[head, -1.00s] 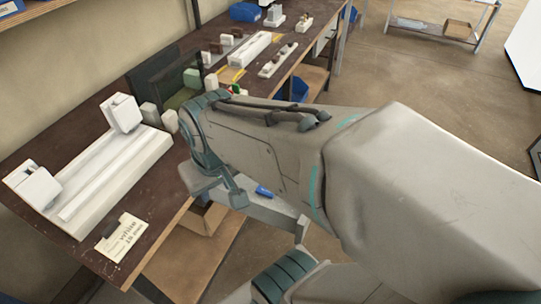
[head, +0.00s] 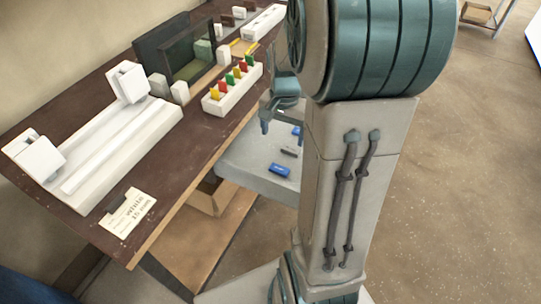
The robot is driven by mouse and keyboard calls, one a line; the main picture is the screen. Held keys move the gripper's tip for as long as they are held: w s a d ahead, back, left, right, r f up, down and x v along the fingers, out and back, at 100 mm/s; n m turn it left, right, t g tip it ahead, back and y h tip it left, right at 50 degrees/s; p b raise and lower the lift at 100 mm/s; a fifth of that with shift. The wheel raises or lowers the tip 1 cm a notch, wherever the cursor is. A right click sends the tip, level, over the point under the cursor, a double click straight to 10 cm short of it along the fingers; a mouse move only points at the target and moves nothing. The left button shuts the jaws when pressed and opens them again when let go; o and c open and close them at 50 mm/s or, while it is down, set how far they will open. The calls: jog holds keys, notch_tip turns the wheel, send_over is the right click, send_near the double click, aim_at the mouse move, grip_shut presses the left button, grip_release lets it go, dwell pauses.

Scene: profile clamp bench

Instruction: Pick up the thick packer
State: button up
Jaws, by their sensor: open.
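My gripper (head: 281,124) hangs open and empty, fingers down, just off the bench's right edge and above a grey surface. A white rack (head: 233,92) on the bench, left of the gripper, holds several upright coloured pieces in yellow, red and green. Blue pieces lie on the grey surface below, one clearly visible blue piece (head: 280,170) and another near the fingers (head: 297,131), with a small dark piece (head: 289,152) between them. I cannot tell which piece is the thick packer. My arm hides part of the area to the right.
A long white clamp fixture (head: 110,150) with two upright jaws fills the bench's near left. A card (head: 127,213) lies at the front edge. A dark open box (head: 180,50) stands behind the rack, with small pale blocks (head: 180,92) before it.

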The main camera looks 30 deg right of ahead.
jog(key=f, duration=0.1)
jog(key=b, duration=0.1)
send_over(280, 169)
jog(key=shift+m, duration=0.3)
jog(key=f, duration=0.5)
jog(key=d+f, duration=0.1)
jog(key=f, duration=0.4)
jog(key=a+f, duration=0.1)
jog(key=f, duration=0.1)
jog(key=shift+w+f, duration=0.1)
jog(key=shift+f, duration=0.75)
jog(key=c, duration=1.1)
